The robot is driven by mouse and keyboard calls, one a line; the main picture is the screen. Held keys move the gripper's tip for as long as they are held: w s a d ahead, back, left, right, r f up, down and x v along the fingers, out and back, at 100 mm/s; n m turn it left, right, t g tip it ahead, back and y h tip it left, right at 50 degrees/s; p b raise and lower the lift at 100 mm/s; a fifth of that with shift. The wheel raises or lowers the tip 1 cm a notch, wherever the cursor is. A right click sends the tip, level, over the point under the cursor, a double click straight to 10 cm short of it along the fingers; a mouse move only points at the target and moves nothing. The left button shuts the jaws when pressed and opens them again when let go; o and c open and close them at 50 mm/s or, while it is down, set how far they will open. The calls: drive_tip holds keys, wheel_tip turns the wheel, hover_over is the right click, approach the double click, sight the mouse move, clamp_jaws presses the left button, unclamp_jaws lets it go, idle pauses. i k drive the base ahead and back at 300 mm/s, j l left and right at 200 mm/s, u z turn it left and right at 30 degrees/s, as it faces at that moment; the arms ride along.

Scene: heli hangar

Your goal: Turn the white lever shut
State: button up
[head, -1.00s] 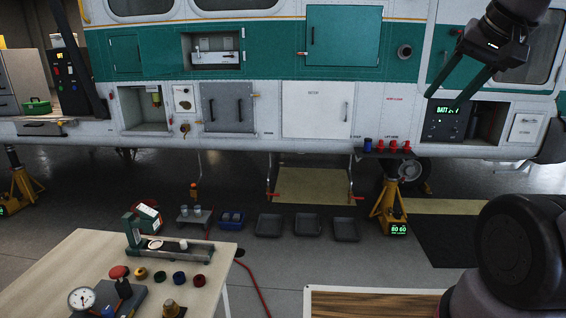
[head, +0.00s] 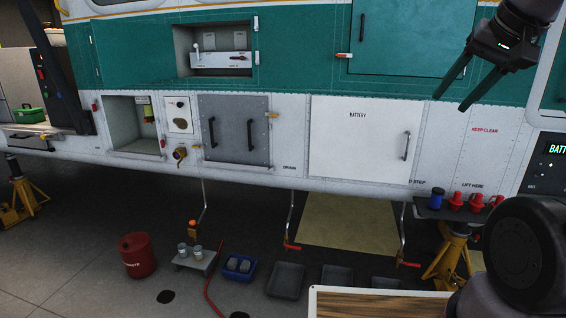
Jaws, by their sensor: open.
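A small upright white lever (head: 197,43) appears at the left of a pale control panel (head: 220,61) in an open recess of the teal helicopter side, in the upper left of the head view. It is small, so its exact position is hard to tell.
A closed white battery door (head: 358,138) and a grey door (head: 234,128) lie below the recess. Yellow jacks (head: 452,258) stand on the floor. A red drum (head: 138,256), a low cart (head: 195,260) and grey trays (head: 286,280) stand below the fuselage. A wood-topped surface (head: 380,303) is in front.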

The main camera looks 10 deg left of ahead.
sight(196, 45)
drive_tip(key=i+j+u, duration=0.15)
drive_tip(key=i+u, duration=0.25)
drive_tip(key=i, duration=0.15)
drive_tip(key=i+u, duration=0.4)
drive_tip(key=i, duration=0.15)
drive_tip(key=i+l+u, duration=0.25)
drive_tip(key=i+u, duration=0.2)
drive_tip(key=i, duration=0.1)
